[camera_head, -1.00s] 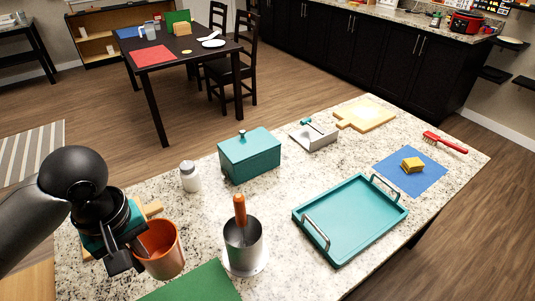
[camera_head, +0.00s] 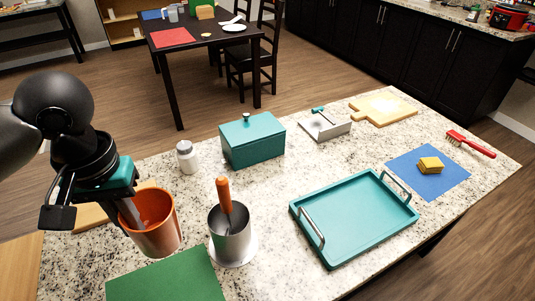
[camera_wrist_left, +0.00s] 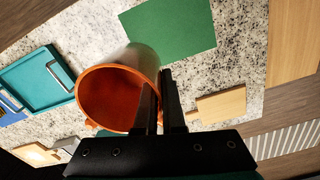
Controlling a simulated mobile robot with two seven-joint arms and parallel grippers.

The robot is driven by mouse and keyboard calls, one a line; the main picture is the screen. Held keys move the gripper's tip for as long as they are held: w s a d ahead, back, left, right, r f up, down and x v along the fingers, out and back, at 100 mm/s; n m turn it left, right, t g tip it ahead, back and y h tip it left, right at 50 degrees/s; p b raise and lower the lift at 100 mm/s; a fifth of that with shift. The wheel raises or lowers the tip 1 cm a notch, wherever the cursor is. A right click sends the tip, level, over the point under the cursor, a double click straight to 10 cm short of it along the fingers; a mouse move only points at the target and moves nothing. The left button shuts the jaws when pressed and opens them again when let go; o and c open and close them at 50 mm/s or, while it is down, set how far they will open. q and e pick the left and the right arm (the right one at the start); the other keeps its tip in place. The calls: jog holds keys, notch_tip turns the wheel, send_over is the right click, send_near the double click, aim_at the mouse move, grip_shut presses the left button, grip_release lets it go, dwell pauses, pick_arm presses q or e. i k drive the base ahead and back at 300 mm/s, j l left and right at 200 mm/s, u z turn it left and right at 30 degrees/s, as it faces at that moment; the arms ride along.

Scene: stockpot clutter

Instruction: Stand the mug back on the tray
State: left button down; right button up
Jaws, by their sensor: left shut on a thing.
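The orange mug (camera_head: 160,232) is at the lower left of the head view, mouth up and slightly tilted. It also shows in the left wrist view (camera_wrist_left: 108,98), its open mouth towards the camera. My left gripper (camera_head: 130,217) is shut on the mug's wall at the rim and holds it over the counter; the fingers also show in the left wrist view (camera_wrist_left: 160,100). The teal tray (camera_head: 352,222) with two metal handles lies empty to the right; part of it shows in the left wrist view (camera_wrist_left: 38,82). My right gripper is not in view.
A steel pot (camera_head: 231,238) with an orange-handled utensil stands between mug and tray. A green mat (camera_head: 165,280) lies in front. A white jar (camera_head: 188,158) and teal box (camera_head: 253,142) stand behind. A blue mat (camera_head: 440,182) with a yellow sponge (camera_head: 430,165) lies beyond the tray.

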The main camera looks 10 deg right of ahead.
aim_at(339, 220)
jog(key=l, duration=0.75)
jog(key=i+l, duration=0.15)
jog(key=l, duration=1.35)
jog(key=i, duration=0.05)
